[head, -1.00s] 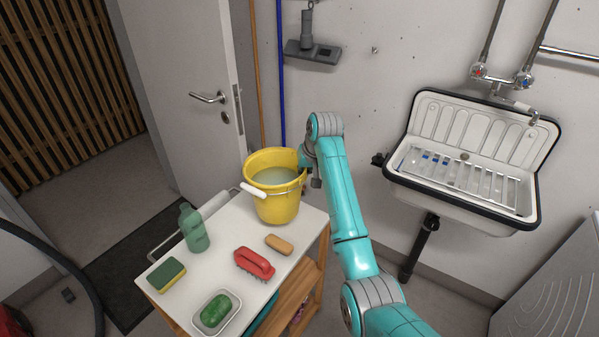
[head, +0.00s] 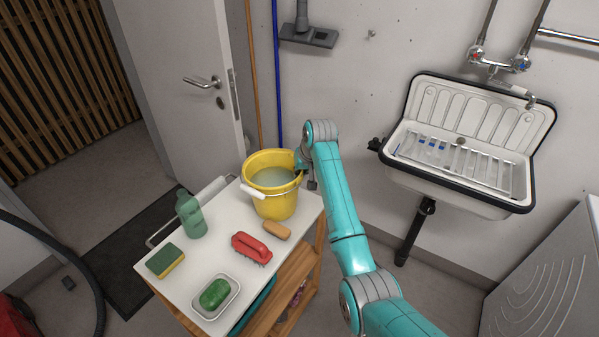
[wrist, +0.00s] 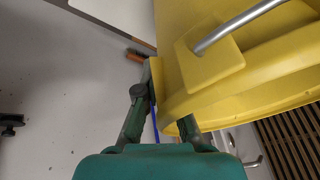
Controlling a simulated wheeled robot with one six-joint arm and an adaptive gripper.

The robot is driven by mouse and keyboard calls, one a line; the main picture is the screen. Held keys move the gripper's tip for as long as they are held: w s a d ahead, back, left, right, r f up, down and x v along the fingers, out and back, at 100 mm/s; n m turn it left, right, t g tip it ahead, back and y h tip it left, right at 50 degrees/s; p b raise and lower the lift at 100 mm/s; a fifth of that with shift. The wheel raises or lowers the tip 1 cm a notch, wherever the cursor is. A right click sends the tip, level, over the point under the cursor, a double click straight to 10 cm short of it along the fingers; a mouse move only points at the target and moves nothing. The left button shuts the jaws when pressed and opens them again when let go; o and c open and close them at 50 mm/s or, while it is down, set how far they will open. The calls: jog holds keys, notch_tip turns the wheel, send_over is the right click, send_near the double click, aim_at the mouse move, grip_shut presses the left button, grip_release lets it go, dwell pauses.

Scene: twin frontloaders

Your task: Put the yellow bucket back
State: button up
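The yellow bucket (head: 275,203) stands upright at the back right of the white cart top (head: 180,294), with cloudy water in it. I cannot tell whether its base touches the cart top. Its handle with a white grip (head: 254,191) hangs to the near left side. My gripper (head: 303,160) is at the bucket's right rim. In the wrist view the bucket (wrist: 225,75) fills the upper right, and its yellow rim lies between the two fingers of my gripper (wrist: 168,112). The gripper looks shut on that rim; the fingertips are partly hidden by the bucket.
A small wooden brush (head: 277,231) lies close in front of the bucket. A red brush (head: 251,247), a green bottle (head: 190,215), a sponge (head: 166,261) and a green soap in a dish (head: 214,294) are also on the cart. A sink (head: 447,184) is on the wall at right.

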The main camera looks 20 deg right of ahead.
jog(key=o, duration=0.3)
jog(key=shift+o, duration=0.2)
jog(key=shift+r, duration=0.1)
jog(key=v, duration=1.2)
jog(key=shift+s, duration=0.1)
